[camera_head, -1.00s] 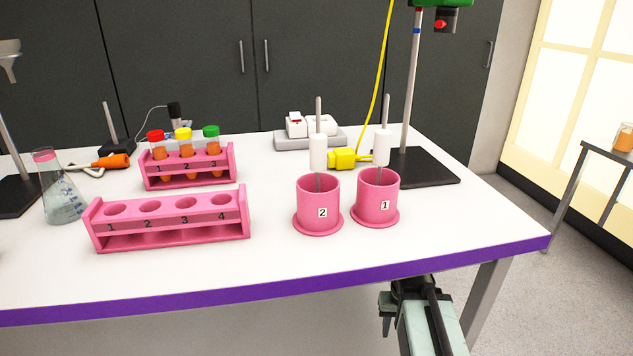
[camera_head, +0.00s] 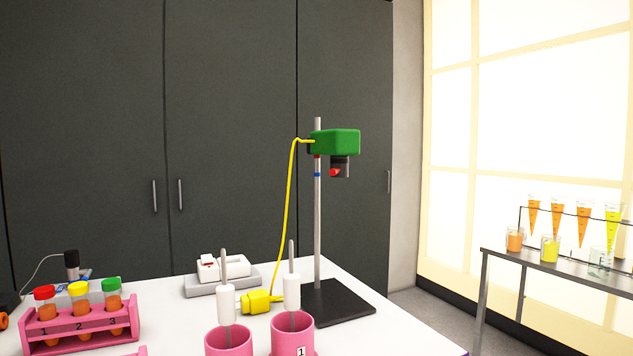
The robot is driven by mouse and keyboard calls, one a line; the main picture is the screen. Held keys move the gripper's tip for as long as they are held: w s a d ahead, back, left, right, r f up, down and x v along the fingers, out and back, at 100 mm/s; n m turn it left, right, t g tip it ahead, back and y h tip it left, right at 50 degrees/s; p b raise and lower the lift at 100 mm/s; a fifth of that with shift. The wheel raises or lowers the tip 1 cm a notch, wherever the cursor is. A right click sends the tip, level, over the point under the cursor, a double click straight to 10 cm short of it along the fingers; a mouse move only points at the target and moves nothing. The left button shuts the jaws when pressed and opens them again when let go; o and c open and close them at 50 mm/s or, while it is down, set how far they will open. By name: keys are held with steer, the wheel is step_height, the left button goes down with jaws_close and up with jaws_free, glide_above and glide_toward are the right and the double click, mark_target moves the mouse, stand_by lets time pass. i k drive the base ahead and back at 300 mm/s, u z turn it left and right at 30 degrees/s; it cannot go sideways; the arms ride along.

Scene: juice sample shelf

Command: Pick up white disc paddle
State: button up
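No part that is clearly a white disc shows in the head view. Two paddle-like tools with white handles and grey rods stand upright in pink cups. The left tool (camera_head: 227,304) is in the left cup (camera_head: 229,343), and the right tool (camera_head: 292,290) is in the right cup (camera_head: 293,333), labelled 1. Their lower ends are hidden inside the cups. My gripper is not in view.
A stand with a green head (camera_head: 336,142) and black base (camera_head: 330,302) is behind the cups. A pink rack (camera_head: 82,335) holds capped tubes at left. A side table (camera_head: 560,262) with beakers and cones stands by the window at right.

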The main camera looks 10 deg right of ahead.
mark_target(224, 293)
steer(key=u, duration=1.95)
steer(key=k, duration=2.65)
steer(key=z, duration=1.05)
steer(key=i, duration=1)
steer(key=u, duration=0.05)
